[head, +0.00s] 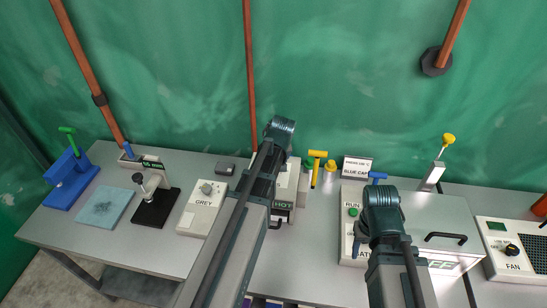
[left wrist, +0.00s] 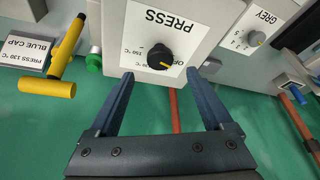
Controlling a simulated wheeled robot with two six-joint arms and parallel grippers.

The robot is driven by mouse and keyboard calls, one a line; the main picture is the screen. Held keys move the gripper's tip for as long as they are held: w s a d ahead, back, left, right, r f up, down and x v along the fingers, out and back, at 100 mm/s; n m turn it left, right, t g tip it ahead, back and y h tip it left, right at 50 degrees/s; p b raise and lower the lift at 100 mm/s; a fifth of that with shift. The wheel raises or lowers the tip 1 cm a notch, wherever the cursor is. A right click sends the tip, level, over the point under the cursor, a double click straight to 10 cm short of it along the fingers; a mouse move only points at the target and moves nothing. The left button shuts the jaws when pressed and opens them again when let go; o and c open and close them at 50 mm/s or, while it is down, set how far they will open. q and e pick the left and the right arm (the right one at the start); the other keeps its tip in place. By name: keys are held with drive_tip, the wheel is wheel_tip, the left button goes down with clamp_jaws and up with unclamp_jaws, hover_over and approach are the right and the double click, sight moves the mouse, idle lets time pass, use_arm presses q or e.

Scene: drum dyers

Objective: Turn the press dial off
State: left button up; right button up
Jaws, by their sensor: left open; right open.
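The press dial (left wrist: 160,57) is a black round knob with a yellow pointer mark on a white panel labelled PRESS, seen upside down in the left wrist view. A partly hidden OFF label is beside it. My left gripper (left wrist: 156,82) is open, its two blue fingers apart on either side of the dial and short of it; nothing is between them. In the head view the press (head: 287,185), with a HOT label, is partly hidden by my left arm. My right gripper (head: 383,212) is over the right-hand machine; its fingertips are hard to make out.
A GREY dial box (head: 205,200) stands left of the press. A yellow T-handle (head: 317,155) and a blue-cap sign (head: 357,166) are to its right. A box with a green RUN button (head: 353,212) and a FAN box (head: 512,250) stand farther right.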

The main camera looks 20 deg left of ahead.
use_arm(q)
drive_tip(key=p+v, duration=0.6)
drive_tip(key=v, duration=0.2)
use_arm(e)
wheel_tip(320, 180, up, 7)
drive_tip(key=shift+r, duration=0.2)
use_arm(q)
drive_tip(key=shift+s, duration=0.1)
